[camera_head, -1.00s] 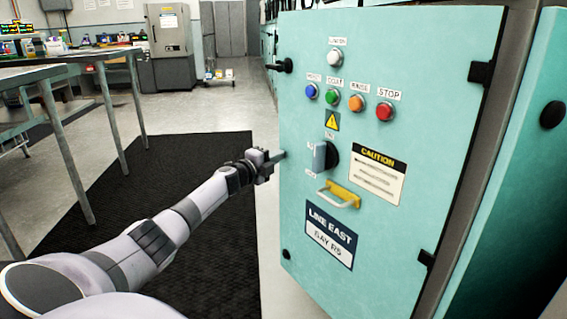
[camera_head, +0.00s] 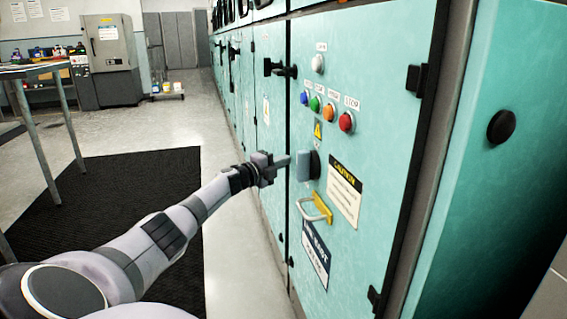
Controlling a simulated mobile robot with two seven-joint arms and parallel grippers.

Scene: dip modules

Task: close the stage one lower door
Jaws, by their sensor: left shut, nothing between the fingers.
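The teal lower door (camera_head: 362,90) stands at the centre right in the head view, hinged on its right side. It now lies nearly in line with the row of cabinets; whether it is fully flush I cannot tell. On it are a grey rotary handle (camera_head: 304,165) and a yellow-based pull handle (camera_head: 317,208). My left gripper (camera_head: 285,160) is shut and empty, its fingertips at the left edge of the door beside the rotary handle. Whether they touch the door I cannot tell. My right gripper is not in view.
A row of teal cabinets (camera_head: 262,110) runs back along the left of the door, with a black latch (camera_head: 280,69) near its top edge. A black mat (camera_head: 120,200) covers the floor. A metal table (camera_head: 40,72) stands at left; the aisle floor is clear.

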